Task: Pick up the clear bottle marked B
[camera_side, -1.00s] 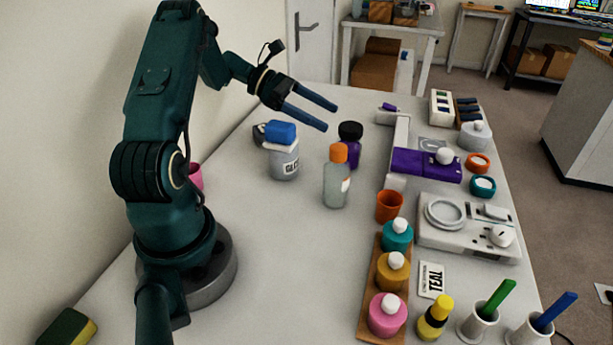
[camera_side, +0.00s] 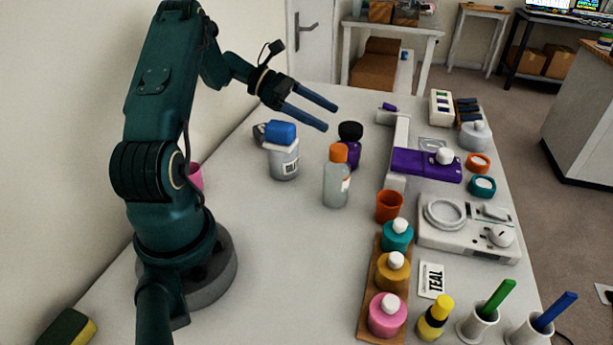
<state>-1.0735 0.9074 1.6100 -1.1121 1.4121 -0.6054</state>
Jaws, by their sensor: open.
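A clear bottle (camera_side: 337,188) with an orange cap stands upright near the middle of the table. A pale label shows at its right edge, but I cannot read a letter on it. My gripper (camera_side: 331,117) is open and empty, with two blue fingers pointing right and down. It is in the air above and behind the clear bottle, apart from it. A dark purple bottle (camera_side: 351,158) with a black cap stands just behind the clear bottle.
A grey jar (camera_side: 284,164) with a blue lid stands left of the clear bottle. An orange cup (camera_side: 389,206), a wooden rack (camera_side: 369,318) of coloured bottles and a white scale (camera_side: 460,240) stand to the right. The table front-left of the clear bottle is free.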

